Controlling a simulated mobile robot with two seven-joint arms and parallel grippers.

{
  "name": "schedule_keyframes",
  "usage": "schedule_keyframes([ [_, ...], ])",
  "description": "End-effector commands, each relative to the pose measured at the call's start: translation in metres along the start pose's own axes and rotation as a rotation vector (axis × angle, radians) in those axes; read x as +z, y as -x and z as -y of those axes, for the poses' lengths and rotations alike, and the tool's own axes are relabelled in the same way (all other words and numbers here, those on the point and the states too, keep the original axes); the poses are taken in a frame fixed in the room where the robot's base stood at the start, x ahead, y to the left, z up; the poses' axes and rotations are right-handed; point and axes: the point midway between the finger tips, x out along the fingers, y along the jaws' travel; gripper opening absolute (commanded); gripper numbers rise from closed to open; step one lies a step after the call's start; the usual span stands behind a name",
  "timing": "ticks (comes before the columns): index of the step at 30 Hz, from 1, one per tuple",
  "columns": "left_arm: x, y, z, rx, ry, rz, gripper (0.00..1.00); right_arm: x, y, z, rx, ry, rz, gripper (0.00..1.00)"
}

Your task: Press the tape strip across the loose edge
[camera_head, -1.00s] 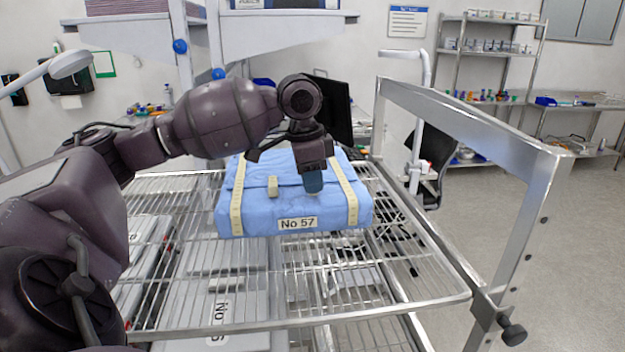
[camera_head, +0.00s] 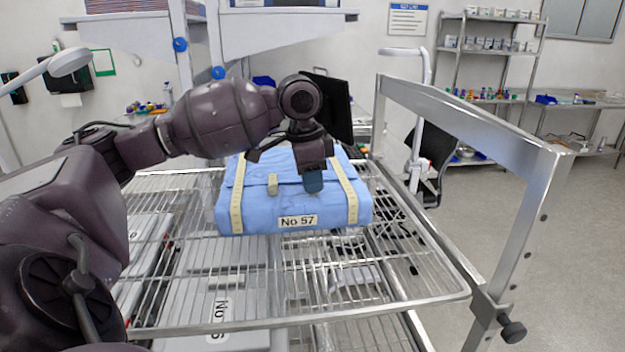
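A blue wrapped package (camera_head: 258,205) with a label reading "No 57" (camera_head: 298,222) lies on the wire shelf of the cart. Two cream tape strips run down it, one at the left (camera_head: 237,195) and one at the right (camera_head: 346,188). A short cream tape piece (camera_head: 272,184) sits near the middle of its top. My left gripper (camera_head: 314,182) points down over the package, right of the short piece. Its dark blue tip is at or just above the cloth; I cannot tell if it touches. Whether its fingers are apart is unclear. My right gripper is out of view.
The wire shelf (camera_head: 400,290) has free room in front of the package. A metal cart frame (camera_head: 470,120) rises at the right. Grey cases (camera_head: 185,300) lie below the shelf. A monitor and a chair stand behind.

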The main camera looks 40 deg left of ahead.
Motion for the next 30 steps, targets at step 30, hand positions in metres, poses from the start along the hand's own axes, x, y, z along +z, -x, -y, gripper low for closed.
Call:
schedule_keyframes([
  [30,0.0,0.019,0.001,-0.003,0.0,-0.001,0.34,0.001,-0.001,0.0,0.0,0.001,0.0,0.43],
])
